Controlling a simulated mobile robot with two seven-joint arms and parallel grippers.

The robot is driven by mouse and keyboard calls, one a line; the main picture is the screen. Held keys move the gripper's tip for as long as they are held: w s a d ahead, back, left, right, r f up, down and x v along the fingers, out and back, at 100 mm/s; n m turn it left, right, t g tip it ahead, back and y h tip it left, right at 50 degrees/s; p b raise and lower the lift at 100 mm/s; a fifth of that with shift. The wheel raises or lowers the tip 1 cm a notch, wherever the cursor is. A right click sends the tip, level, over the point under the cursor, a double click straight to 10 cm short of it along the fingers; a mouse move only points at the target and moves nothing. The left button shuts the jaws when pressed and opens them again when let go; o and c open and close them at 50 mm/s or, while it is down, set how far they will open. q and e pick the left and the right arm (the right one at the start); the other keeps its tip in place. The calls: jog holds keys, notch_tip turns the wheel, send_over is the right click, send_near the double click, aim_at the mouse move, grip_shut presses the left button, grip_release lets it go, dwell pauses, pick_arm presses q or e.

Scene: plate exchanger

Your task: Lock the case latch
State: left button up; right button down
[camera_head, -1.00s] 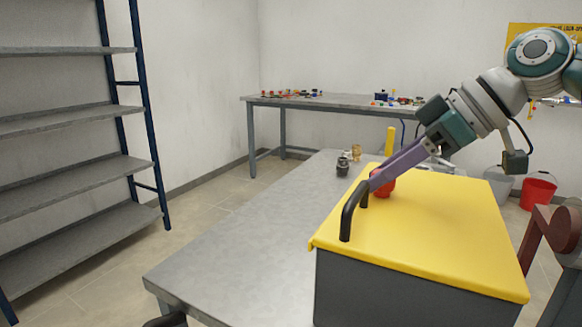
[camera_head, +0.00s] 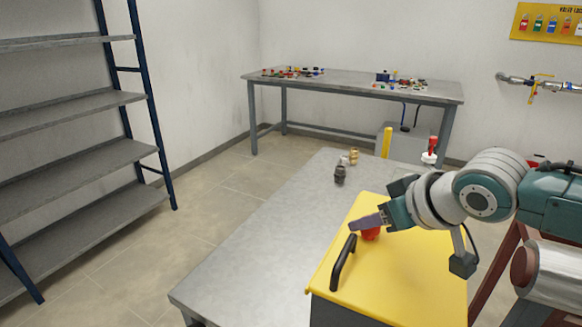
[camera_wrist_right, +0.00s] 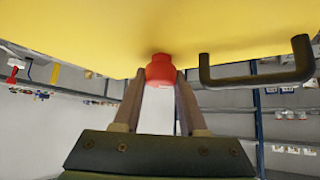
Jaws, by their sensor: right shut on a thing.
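The case has a yellow lid (camera_head: 405,268) and a dark body. It stands on the near table at the right of the head view. A red round knob (camera_head: 370,234), apparently the latch, sits on the lid beside the black handle (camera_head: 343,262). My right gripper (camera_head: 366,226) comes in from the right, low over the lid, and is shut on the red knob. In the right wrist view the knob (camera_wrist_right: 160,68) sits between the two fingertips, with the handle (camera_wrist_right: 256,80) to its right. My left gripper is out of view.
The grey table (camera_head: 260,255) is bare left of the case. Small dark and brass fittings (camera_head: 341,174) stand behind the case. A yellow post (camera_head: 387,142) and a red-topped item (camera_head: 430,150) are farther back. Shelves (camera_head: 80,165) stand at the left.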

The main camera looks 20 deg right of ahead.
jog(key=shift+a+r+m+h+p, duration=0.2)
jog(key=shift+m+h+p, duration=0.55)
jog(key=shift+m, duration=0.25)
jog(key=shift+f+m+h, duration=0.15)
jog(key=shift+m+h, duration=0.2)
jog(key=shift+m, duration=0.15)
jog(key=shift+f+m+h, duration=0.15)
jog(key=shift+m+h, duration=0.45)
jog(key=shift+m, duration=0.2)
jog(key=m+h, duration=0.1)
jog(key=m+g+h+b, duration=0.1)
jog(key=shift+f+m, duration=0.2)
jog(key=shift+m, duration=0.1)
jog(key=m+g+h+b, duration=0.1)
jog(key=m+b, duration=0.1)
jog(key=b, duration=0.1)
jog(key=shift+d+m+g+h, duration=0.1)
jog(key=shift+m+g+h, duration=0.2)
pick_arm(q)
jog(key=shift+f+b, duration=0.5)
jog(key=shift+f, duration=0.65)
pick_arm(e)
jog(key=shift+d+r+m+g, duration=0.15)
jog(key=shift+m+g, duration=0.15)
jog(key=shift+m, duration=0.2)
jog(key=shift+h, duration=0.3)
